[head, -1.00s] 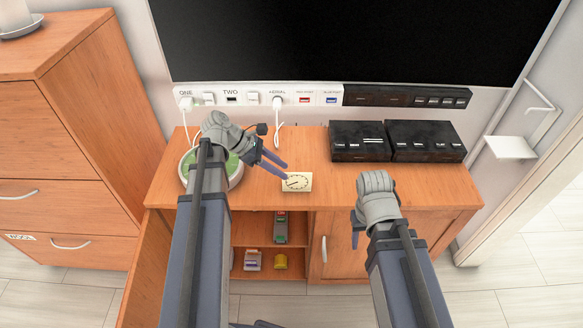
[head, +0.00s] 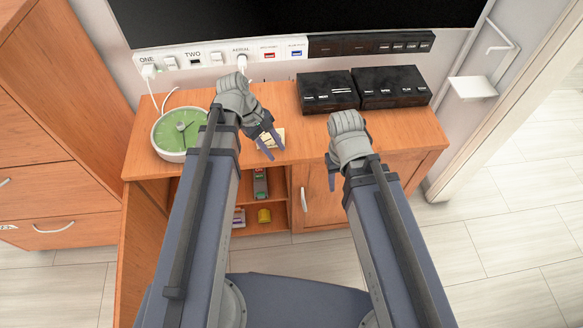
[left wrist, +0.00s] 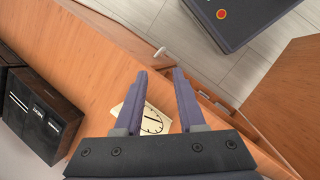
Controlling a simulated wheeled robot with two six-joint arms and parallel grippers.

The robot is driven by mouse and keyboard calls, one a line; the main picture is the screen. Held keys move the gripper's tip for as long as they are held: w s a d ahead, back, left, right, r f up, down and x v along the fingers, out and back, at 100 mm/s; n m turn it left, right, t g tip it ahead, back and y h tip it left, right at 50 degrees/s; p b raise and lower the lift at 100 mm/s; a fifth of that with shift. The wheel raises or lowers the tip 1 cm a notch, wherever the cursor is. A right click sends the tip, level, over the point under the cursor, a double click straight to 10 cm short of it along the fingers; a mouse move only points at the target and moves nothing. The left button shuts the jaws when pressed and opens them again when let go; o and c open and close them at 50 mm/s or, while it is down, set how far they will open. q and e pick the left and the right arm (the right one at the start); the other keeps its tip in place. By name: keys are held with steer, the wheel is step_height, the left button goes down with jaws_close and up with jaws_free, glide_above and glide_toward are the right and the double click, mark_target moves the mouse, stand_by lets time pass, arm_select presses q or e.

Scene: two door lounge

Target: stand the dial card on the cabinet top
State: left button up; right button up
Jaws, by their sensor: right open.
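The dial card (head: 278,133), a cream card with a black dial, lies near the front edge of the wooden cabinet top (head: 285,104). In the head view my left gripper (head: 270,151) partly covers it. In the left wrist view the card (left wrist: 153,123) shows between the two open fingers (left wrist: 160,75), its dial face visible; whether they touch it I cannot tell. My right gripper (head: 332,182) is open and empty by the front edge, right of the card; its fingers are partly hidden.
Two black boxes (head: 328,91) (head: 391,87) stand at the back right. A socket strip (head: 215,57) with plugs and cables runs behind. Below, an open compartment holds small items, including a yellow one (head: 264,215).

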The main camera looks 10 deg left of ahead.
arm_select(q)
steer(key=s+d+f+m+y, duration=0.1)
steer(key=s+d+m+y, duration=0.5)
steer(key=m, duration=0.8)
steer(key=shift+s+d+f, duration=0.35)
steer(key=shift+s+d, duration=0.25)
steer(key=shift+d, duration=0.25)
step_height(320, 180, up, 6)
steer(key=p, duration=0.6)
steer(key=shift+s+f, duration=0.1)
